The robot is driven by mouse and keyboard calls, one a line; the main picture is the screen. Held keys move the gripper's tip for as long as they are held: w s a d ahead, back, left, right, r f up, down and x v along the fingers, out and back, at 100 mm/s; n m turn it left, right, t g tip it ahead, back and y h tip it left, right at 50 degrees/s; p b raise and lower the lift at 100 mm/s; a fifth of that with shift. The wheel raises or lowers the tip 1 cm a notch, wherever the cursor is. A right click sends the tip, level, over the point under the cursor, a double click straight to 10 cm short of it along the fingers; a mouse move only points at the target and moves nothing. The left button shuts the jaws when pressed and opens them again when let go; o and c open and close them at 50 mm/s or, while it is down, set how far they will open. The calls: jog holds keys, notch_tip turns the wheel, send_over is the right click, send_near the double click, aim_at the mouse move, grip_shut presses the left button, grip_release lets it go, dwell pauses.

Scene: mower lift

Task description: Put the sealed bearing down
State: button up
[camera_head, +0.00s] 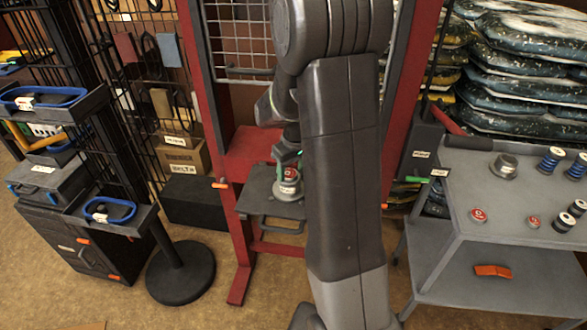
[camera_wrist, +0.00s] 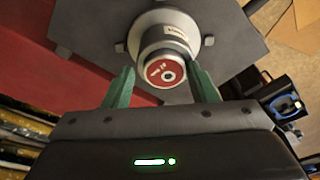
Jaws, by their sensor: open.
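In the head view the bearing (camera_head: 290,173) shows at the dark tray (camera_head: 262,202) in the red frame. My gripper (camera_wrist: 160,72) has its two green fingers apart, one to each side of the bearing, with gaps visible. In the head view my gripper (camera_head: 287,150) is just above the bearing, partly hidden by my arm.
Red uprights (camera_head: 201,130) flank the tray. A grey bench (camera_head: 455,190) at right holds a metal cup (camera_head: 504,166), red-faced discs (camera_head: 479,215) and several blue-and-white springs (camera_head: 550,159). A black stand (camera_head: 180,272) and shelves with blue rings (camera_head: 110,211) are at left.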

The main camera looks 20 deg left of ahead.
aim_at(294, 177)
jog(key=shift+s+f, duration=0.35)
jog(key=shift+f, duration=0.4)
jog(key=shift+w+a+r+p, duration=0.15)
jog(key=shift+r+p, duration=0.4)
jog(key=shift+r, duration=0.25)
notch_tip(294, 177, up, 12)
jog(key=d, duration=0.1)
jog(key=shift+s+d+b, duration=0.15)
jog(key=shift+s+b, duration=0.1)
jog(key=shift+b, duration=0.15)
jog(key=shift+f, duration=0.1)
